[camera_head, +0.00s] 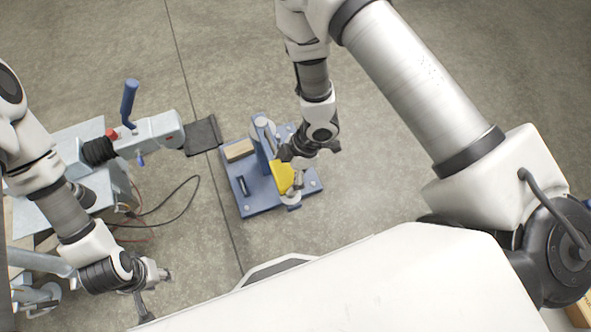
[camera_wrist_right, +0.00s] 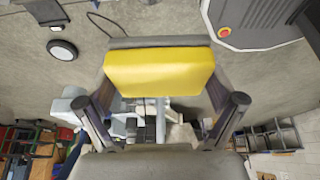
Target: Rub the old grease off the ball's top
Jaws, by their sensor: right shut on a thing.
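My right gripper (camera_head: 306,152) is shut on a yellow block-like pad (camera_head: 284,178), low over a blue stand on the floor. In the right wrist view the pad (camera_wrist_right: 160,70) spans the gap between the fingers. The blue stand (camera_head: 258,196) has a flat base and an upright post. A rounded grey piece (camera_head: 262,122) tops the post; I cannot tell if it is the ball. Another grey metal part (camera_head: 291,199) shows just below the pad, partly covered. Whether the pad touches either one is unclear. My left gripper (camera_head: 155,292) is open and empty at lower left.
The trailer coupler (camera_head: 155,132) with a blue upright handle (camera_head: 129,100) stands left of the stand. A black flap (camera_head: 203,136) lies between them. A tan block (camera_head: 239,150) rests on the stand. Loose cables (camera_head: 175,205) lie on the floor. Floor right of the stand is clear.

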